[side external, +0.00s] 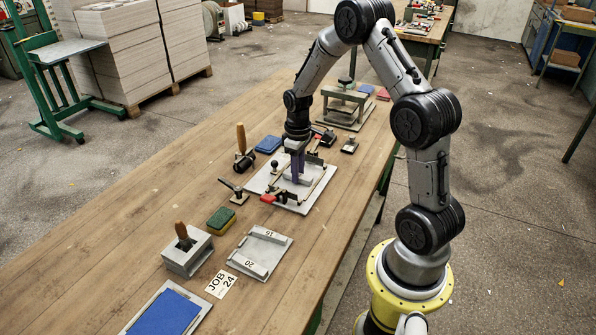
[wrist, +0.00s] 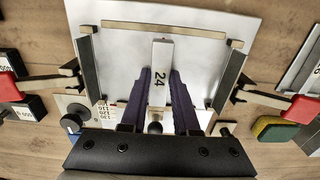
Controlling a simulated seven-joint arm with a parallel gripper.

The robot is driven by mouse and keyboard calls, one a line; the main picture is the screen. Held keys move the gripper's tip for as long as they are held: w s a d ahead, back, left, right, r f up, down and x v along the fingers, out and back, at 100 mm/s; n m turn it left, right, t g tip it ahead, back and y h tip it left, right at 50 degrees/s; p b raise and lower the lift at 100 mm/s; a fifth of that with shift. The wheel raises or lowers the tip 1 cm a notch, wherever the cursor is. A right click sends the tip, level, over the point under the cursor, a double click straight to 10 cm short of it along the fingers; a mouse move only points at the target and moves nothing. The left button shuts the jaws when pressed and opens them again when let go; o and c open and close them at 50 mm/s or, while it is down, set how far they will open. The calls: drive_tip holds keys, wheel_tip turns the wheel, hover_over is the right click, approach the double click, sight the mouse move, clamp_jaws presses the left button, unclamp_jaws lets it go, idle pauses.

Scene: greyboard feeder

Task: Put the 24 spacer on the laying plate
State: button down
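The 24 spacer (wrist: 161,62) is a pale narrow block with "24" on its top. In the wrist view it lies between the two dark purple fingers of my gripper (wrist: 160,80), which appear to press on both its sides. In the side view my gripper (side external: 297,172) points down over the pale laying plate (side external: 258,183), and the spacer (side external: 287,177) is partly hidden at the fingers. The laying plate (wrist: 120,62) has dark side bars and a tan back bar. The spacer is at or very near the plate surface; I cannot tell whether it touches.
Red-handled clamps (side external: 270,198) flank the plate. A tray (side external: 240,262) holds pieces marked 16 and 20, beside a "JOB 24" card (side external: 220,284). Bare wood lies along the left edge.

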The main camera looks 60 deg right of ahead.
drive_tip(key=c, duration=0.6)
unclamp_jaws()
wheel_tip(320, 180, up, 14)
drive_tip(key=shift+f, duration=0.1)
